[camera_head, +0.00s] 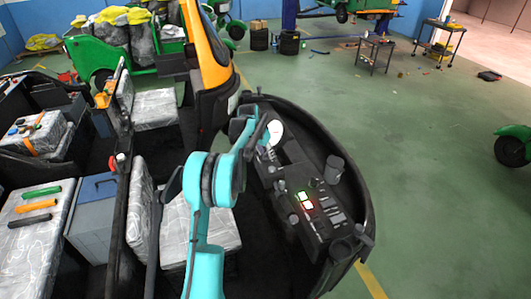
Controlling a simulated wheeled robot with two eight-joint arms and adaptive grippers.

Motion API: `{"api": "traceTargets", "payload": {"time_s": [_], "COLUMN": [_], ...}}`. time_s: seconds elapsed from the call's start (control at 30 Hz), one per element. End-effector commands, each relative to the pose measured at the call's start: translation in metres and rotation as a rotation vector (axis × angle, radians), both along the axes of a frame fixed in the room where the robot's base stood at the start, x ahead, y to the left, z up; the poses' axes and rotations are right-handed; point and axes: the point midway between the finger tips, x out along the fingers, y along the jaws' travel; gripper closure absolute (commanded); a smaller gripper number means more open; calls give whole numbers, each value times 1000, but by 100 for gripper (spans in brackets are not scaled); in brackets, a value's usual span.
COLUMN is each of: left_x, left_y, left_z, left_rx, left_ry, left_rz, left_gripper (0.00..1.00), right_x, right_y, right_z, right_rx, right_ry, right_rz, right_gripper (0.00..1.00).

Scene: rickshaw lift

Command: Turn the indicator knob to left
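The black control panel (322,232) of the rickshaw's dashboard is right of centre. It carries several small dark knobs and switches, one of them a knob (293,218) near its left edge, beside lit buttons (304,199). I cannot tell which one is the indicator knob. My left arm, teal, rises from the bottom edge and bends toward the dashboard. My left gripper (262,130) is at the far end of the dashboard, close to a white round gauge (276,132) and apart from the lit buttons. Its fingers are too small and dark to read. My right gripper is not seen.
The dashboard's curved black rim (362,195) surrounds the panel, and a dark cylinder (335,167) stands up beside it. An orange and black body panel (211,65) rises beyond. Wrapped seats and a grey box (92,215) lie left.

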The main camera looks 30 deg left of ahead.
Motion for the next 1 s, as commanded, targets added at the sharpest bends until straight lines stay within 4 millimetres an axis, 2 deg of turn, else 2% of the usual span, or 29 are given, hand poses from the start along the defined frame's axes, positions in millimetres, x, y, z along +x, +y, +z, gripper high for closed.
{"api": "traceTargets", "payload": {"time_s": [0.2,0.33,0.8,1.0], "left_x": [-1,-4,-39,-46], "left_y": [0,0,3,4], "left_z": [0,9,94,109], "left_rx": [0,-1,-1,0], "left_ry": [1,2,1,1], "left_rz": [-1,0,0,0], "left_gripper": [66,66,66,66], "right_x": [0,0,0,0], "right_y": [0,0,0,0], "right_z": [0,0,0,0], "right_rx": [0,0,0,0], "right_ry": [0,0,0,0], "right_rz": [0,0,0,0], "right_gripper": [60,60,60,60]}}
